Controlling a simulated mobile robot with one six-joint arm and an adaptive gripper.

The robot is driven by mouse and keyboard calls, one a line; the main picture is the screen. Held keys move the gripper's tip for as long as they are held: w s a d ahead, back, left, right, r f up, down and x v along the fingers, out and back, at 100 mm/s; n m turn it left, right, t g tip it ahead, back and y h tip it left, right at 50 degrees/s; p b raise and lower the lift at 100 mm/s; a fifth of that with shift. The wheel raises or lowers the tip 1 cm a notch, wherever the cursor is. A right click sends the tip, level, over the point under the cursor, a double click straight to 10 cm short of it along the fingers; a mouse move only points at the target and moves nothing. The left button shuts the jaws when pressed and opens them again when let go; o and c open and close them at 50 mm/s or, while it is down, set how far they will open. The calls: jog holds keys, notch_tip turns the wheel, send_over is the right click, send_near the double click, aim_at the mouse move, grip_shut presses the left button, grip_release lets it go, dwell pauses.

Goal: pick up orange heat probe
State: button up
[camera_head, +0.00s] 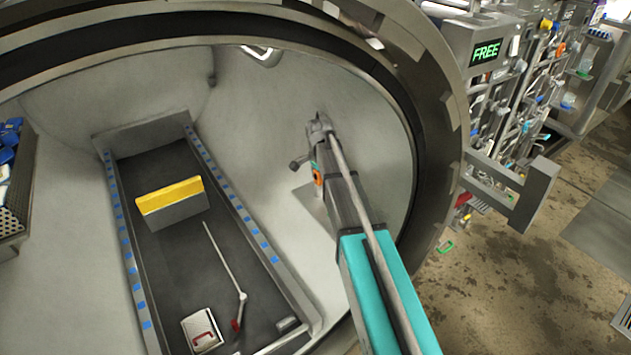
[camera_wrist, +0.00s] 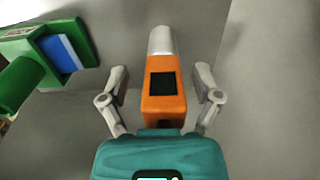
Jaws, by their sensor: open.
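The orange heat probe (camera_wrist: 163,108) shows in the wrist view, with a dark square screen on its orange body and a pale metal tip pointing away from me. My gripper (camera_wrist: 161,72) is open, with one grey finger on each side of the probe. Gaps show between the fingers and the probe, so they do not grip it. The probe's near end is partly hidden behind my teal gripper body. In the head view a small orange patch (camera_head: 318,178) shows beside my arm inside the round chamber; the rest there is hidden by my arm.
A green object (camera_wrist: 60,55) with a blue and white panel lies left of my gripper. In the chamber, a dark tray (camera_head: 170,255) holds a yellow-topped grey block (camera_head: 170,203), a thin rod (camera_head: 224,262) and a white box (camera_head: 201,330). The thick chamber rim (camera_head: 440,150) curves right of my arm.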

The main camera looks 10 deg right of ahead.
dwell(0.4)
grip_shut()
